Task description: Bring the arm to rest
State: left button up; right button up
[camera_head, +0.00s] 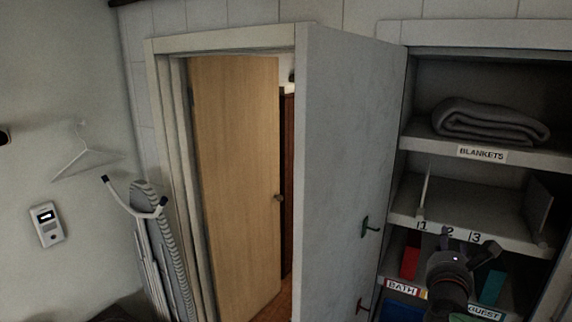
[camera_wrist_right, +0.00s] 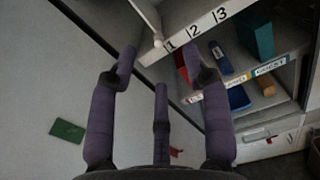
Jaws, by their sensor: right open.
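My right gripper (camera_head: 468,248) is in front of the shelf unit at the lower right of the head view, by the shelf edge marked 1, 2, 3. In the right wrist view its purple fingers (camera_wrist_right: 163,72) are spread apart with nothing between them. They point toward the numbered shelf edge (camera_wrist_right: 197,32); whether a finger touches it I cannot tell. My left gripper is not in view.
A folded grey blanket (camera_head: 490,121) lies on the upper shelf. Coloured items, including a red one (camera_head: 410,257) and a teal one (camera_head: 492,287), stand on the lower shelf. A grey door panel (camera_head: 345,170) stands left of the shelves. An ironing board (camera_head: 160,235) leans at the left.

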jog(key=w+a+f+n+g+y, duration=0.1)
jog(key=w+a+f+n+y, duration=0.15)
jog(key=f+n, duration=0.55)
jog(key=w+a+f+n+g+y, duration=0.15)
jog(key=w+a+f+n, duration=0.25)
jog(key=f, duration=0.9)
jog(key=s+a+f+n+g+y, duration=0.25)
jog(key=f+n, duration=0.25)
jog(key=f, duration=0.4)
jog(key=s+a+f+n+g+y, duration=0.1)
jog(key=s+a+f+n, duration=0.3)
jog(key=f, duration=0.6)
jog(key=s+a+f+n+g+y, duration=0.3)
jog(key=s+a+f+n+g, duration=0.25)
jog(key=s+f+n, duration=0.5)
jog(key=s+a+f+n+g+y, duration=0.2)
jog(key=s+a+f+n+g, duration=0.35)
jog(key=s+f, duration=0.75)
pick_arm(q)
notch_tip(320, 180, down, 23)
jog(key=b, duration=2.2)
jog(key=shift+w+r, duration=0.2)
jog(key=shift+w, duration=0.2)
pick_arm(e)
notch_tip(320, 180, down, 20)
jog(key=a+n+t, duration=0.1)
jog(key=a+n, duration=0.1)
jog(key=n, duration=0.1)
jog(key=shift+t, duration=0.4)
